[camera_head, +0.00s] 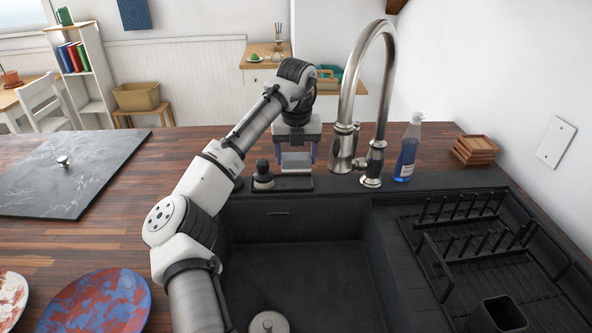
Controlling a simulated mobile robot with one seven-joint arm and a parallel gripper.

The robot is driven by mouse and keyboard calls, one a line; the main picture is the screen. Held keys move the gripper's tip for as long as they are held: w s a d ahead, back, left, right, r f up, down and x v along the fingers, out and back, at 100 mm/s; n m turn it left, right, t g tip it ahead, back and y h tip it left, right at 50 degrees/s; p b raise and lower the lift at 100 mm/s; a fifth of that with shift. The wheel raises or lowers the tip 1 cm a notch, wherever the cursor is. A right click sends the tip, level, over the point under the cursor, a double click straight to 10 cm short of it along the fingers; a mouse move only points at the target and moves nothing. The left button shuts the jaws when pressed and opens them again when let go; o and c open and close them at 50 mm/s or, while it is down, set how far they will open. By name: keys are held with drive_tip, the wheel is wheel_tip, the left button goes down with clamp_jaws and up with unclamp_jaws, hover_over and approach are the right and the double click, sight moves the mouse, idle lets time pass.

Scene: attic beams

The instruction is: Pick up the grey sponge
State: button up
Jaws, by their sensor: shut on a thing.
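The grey sponge (296,160) is a small light-grey block behind the sink. It sits between the two fingers of my gripper (296,158), which points down and is shut on it. The sponge is right above a small dark tray (294,184) on the counter behind the sink's back edge. I cannot tell whether the sponge touches the tray or is a little above it. The gripper body and fingers hide part of the sponge.
A dark round-topped dispenser (262,175) stands left of my gripper. The tall metal faucet (347,120) is close on the right, then a blue soap bottle (408,150) and stacked wooden coasters (475,150). The black sink (295,270) and dish rack (480,250) lie in front.

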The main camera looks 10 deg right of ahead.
sight(296, 157)
wheel_tip(296, 157, up, 15)
idle(0.3)
